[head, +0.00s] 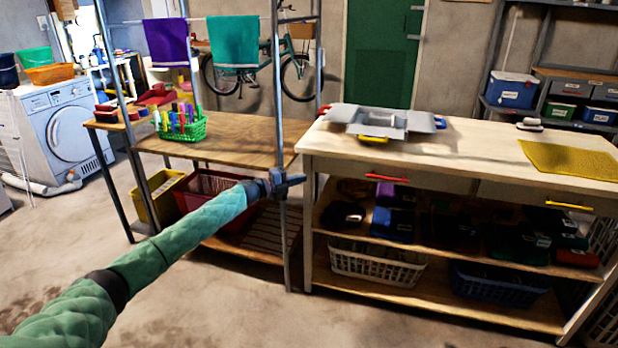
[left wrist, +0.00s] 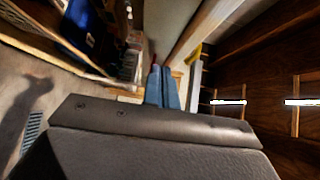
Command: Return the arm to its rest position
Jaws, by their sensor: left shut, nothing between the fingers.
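My left arm, in a green sleeve, reaches in from the lower left of the head view. Its gripper (head: 291,181) is shut and empty, in front of the gap between the wooden rack shelf and the workbench. It appears close to a metal upright of the rack; I cannot tell whether they touch. In the left wrist view the two blue-grey fingers (left wrist: 162,88) lie side by side, closed, with nothing between them. My right gripper is not in view.
The workbench (head: 470,150) carries a grey tray (head: 383,122) and a yellow mat (head: 572,159). The rack shelf (head: 230,141) holds a green basket (head: 184,130) of markers. A washing machine (head: 66,125) stands at the left. The floor at the lower left is open.

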